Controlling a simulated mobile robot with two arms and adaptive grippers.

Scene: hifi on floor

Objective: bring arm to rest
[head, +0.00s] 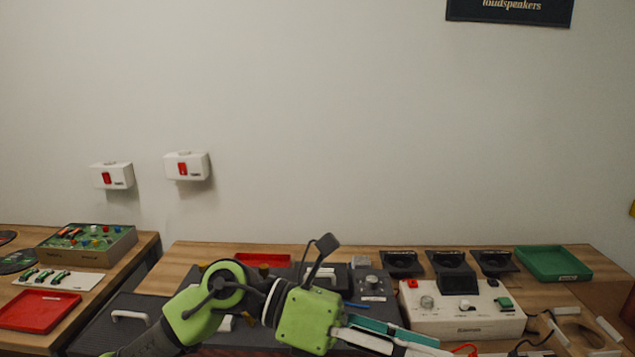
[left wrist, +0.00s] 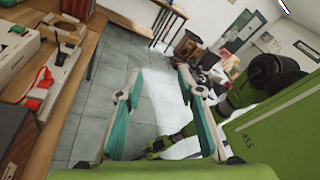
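My left arm (head: 310,318) comes in from the lower left of the head view and reaches right, in front of the wooden bench. My left gripper (head: 410,343) is at the lower edge of that view, its fingers pointing right. In the left wrist view, my left gripper (left wrist: 160,74) has its two teal-padded fingers well apart, with nothing between them and the tiled floor beyond. Green and black parts of my own body show at the right of that view. I do not see my right gripper.
The bench holds a white device (head: 462,310), black trays (head: 450,263), a green tray (head: 553,264) and a dark hifi unit (head: 345,290). A left bench has a red tray (head: 38,311) and a green game box (head: 88,245). Grey floor (left wrist: 110,95) is open beside the bench.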

